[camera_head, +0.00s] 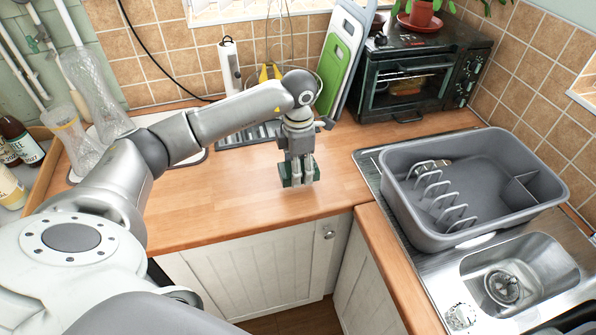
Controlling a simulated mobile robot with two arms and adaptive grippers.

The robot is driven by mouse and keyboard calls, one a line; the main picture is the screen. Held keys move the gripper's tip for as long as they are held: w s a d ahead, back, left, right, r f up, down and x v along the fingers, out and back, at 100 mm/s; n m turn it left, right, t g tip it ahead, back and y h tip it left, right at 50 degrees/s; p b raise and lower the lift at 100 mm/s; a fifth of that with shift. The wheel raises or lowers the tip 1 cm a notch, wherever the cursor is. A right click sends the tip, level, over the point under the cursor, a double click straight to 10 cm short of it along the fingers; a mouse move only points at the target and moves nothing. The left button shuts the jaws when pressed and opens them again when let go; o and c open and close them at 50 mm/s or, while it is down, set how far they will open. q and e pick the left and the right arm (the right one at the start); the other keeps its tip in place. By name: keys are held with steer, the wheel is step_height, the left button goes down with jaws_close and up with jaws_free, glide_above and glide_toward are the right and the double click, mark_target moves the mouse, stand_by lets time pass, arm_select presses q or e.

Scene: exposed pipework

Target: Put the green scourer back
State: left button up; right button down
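My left gripper (302,182) points straight down over the wooden counter, near its front edge. A dark green block (285,176), which looks like the green scourer, is at its fingertips and shows on both sides of the fingers. The fingers hide its middle, so I cannot tell whether they are closed on it or whether it rests on the counter. My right gripper is not in view.
A grey dish rack (405,205) stands by the metal sink (535,262) at the right, with a small item (430,165) inside. A toaster oven (420,75) and cutting boards (335,62) stand behind. Glass vases (95,90) and bottles stand at the left. Counter left of the gripper is clear.

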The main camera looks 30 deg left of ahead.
arm_select(q)
steer(key=shift+w+a+f, duration=0.15)
steer(key=shift+f, duration=0.1)
step_height(320, 180, down, 3)
steer(key=shift+w+a+r+p, duration=0.1)
steer(key=shift+p, duration=0.9)
steer(key=shift+f, duration=0.4)
steer(key=o, duration=0.9)
